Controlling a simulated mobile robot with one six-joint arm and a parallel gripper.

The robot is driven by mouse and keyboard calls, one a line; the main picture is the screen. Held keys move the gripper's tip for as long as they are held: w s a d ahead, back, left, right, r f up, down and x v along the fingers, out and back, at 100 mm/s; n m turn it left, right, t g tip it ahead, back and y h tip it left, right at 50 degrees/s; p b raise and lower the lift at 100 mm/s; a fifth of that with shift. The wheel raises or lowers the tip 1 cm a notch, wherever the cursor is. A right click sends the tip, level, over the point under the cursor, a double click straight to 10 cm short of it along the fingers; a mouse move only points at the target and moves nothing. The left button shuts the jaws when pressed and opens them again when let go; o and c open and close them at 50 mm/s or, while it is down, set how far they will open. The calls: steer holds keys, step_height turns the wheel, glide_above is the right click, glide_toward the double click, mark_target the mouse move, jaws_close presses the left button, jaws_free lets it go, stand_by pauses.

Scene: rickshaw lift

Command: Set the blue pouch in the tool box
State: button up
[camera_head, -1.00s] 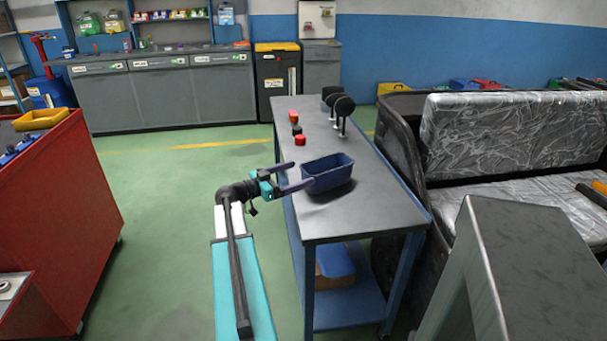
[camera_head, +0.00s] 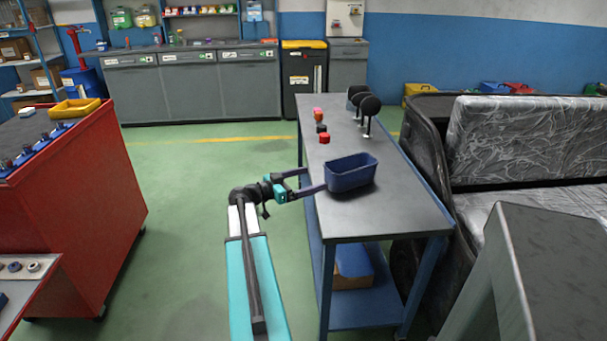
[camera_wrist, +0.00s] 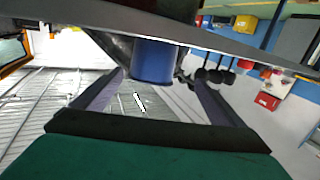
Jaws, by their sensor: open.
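A dark blue open-topped holder (camera_head: 350,176), the only thing here that fits the blue pouch, stands on the near half of the grey workbench (camera_head: 385,214). My gripper (camera_head: 316,179) is open at the bench's left edge, its two fingers pointing right toward the holder. In the head view the nearer fingertip meets the holder's left side; I cannot tell if they touch. In the wrist view a blue rounded shape (camera_wrist: 153,62) shows beyond and between the spread fingers (camera_wrist: 158,88), with nothing gripped. I cannot identify a tool box for certain.
Small red and dark pieces (camera_head: 323,138) and black round-headed items (camera_head: 369,105) stand farther back on the bench. A red cabinet (camera_head: 95,205) with a yellow tray (camera_head: 76,109) is at left. A grey block (camera_head: 555,265) is near right. Green floor between is clear.

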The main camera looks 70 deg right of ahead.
steer(key=w+a+f+n+t+y, duration=0.2)
steer(key=w+a+f+n, duration=0.3)
steer(key=a+f, duration=0.6)
steer(key=w+a+f+n+t+y, duration=0.2)
steer(key=w+a+f+n+t, duration=0.3)
steer(key=a+f, duration=0.55)
steer(key=w+a+f+n+y, duration=0.25)
steer(key=w+a+f, duration=0.45)
steer(key=a+f, duration=0.45)
steer(key=s+a+f+n+y, duration=0.2)
steer(key=a+f+n, duration=0.3)
steer(key=a, duration=0.5)
steer(key=s+a+f+n+y, duration=0.1)
steer(key=a+f+n, duration=0.1)
steer(key=a+f, duration=0.6)
steer(key=s+a+f+n+y, duration=0.1)
steer(key=s+a, duration=0.4)
steer(key=a, duration=0.5)
steer(key=s+a+f+n+g+y, duration=0.1)
steer(key=s+a+n, duration=0.4)
steer(key=a, duration=0.6)
steer(key=shift+f+y, duration=0.7)
steer(key=shift+y, duration=0.25)
steer(key=shift+a, duration=0.1)
steer(key=shift+c, duration=0.4)
